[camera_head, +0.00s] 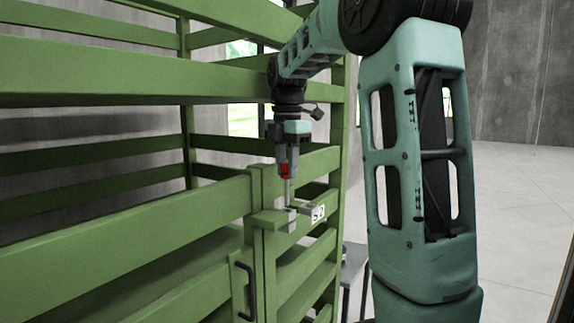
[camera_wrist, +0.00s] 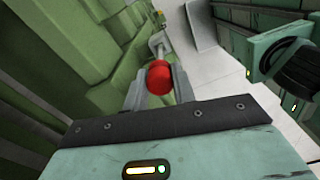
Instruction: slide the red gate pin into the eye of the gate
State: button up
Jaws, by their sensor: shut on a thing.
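The red gate pin has a red head (camera_head: 285,171) and a pale metal shaft. My gripper (camera_head: 286,168) is shut on the head and points down, with the shaft hanging upright below it. In the wrist view the round red head (camera_wrist: 160,78) sits between my two grey fingers (camera_wrist: 158,86). The eye of the gate (camera_head: 289,219) is a grey metal fitting on the green gate, just under the shaft. The shaft's lower end meets the top of the fitting in the head view. I cannot tell whether the tip is inside the hole or only above it.
The green slatted gate (camera_head: 120,228) and its rails fill the left. A small white label (camera_head: 318,213) is right of the fitting. A black handle (camera_head: 246,290) is lower down. A small grey table (camera_head: 352,265) stands behind my arm. Open floor lies at right.

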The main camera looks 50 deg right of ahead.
aim_at(287, 203)
jog(key=shift+f+b, duration=2.3)
jog(key=shift+f, duration=1.1)
jog(key=shift+r, duration=0.2)
jog(key=shift+r+p, duration=2.9)
jog(key=shift+p, duration=0.05)
jog(key=shift+p, duration=0.4)
jog(key=shift+f+b, duration=0.75)
jog(key=shift+f, duration=0.45)
